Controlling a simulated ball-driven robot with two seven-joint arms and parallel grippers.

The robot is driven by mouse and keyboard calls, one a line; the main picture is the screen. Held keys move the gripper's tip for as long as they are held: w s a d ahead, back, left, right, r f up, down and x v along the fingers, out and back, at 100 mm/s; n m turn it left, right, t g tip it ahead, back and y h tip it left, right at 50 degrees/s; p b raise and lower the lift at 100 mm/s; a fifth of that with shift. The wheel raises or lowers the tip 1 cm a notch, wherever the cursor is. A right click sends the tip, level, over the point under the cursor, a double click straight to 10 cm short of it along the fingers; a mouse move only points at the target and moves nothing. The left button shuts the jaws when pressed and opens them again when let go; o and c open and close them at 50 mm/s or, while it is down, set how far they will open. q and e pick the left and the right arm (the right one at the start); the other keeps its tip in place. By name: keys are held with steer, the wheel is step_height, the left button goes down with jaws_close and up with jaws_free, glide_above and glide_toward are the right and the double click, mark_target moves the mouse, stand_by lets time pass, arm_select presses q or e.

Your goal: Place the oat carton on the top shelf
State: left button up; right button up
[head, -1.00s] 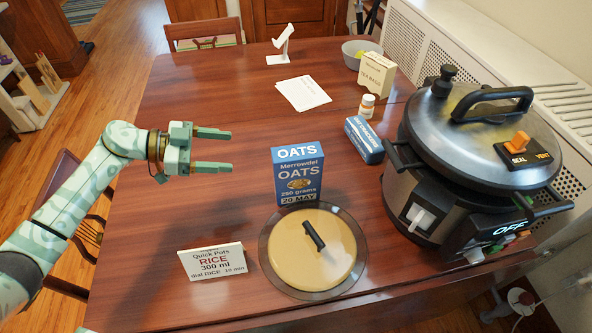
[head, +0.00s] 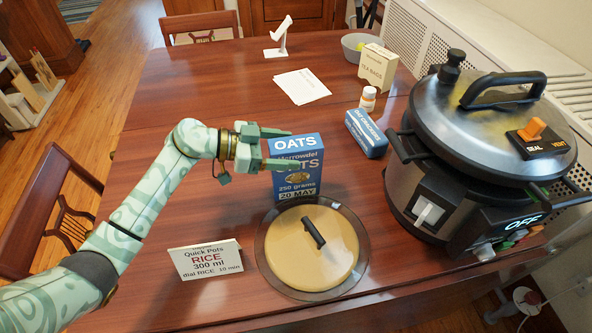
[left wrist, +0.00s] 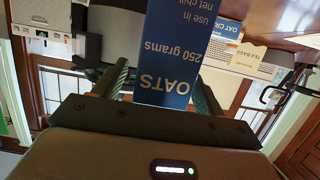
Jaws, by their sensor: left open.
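The oat carton (head: 312,185) is a blue and white box labelled OATS, standing upright on the wooden table. My left gripper (head: 277,148) is open at the carton's left side, with one finger in front of its face and the other toward its far side. In the left wrist view the carton (left wrist: 168,65) appears upside down between the two fingers (left wrist: 162,92). I cannot tell whether the fingers touch it. No top shelf can be made out for sure. My right gripper is out of view.
A round lid (head: 290,268) lies in front of the carton, beside a RICE card (head: 206,260). A low wooden rack (head: 35,92) is at far left. The table's back left is clear.

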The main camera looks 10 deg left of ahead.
arm_select(q)
steer(key=shift+x, duration=0.8)
steer(key=shift+a, duration=0.1)
jaws_close()
steer(key=shift+r, duration=0.1)
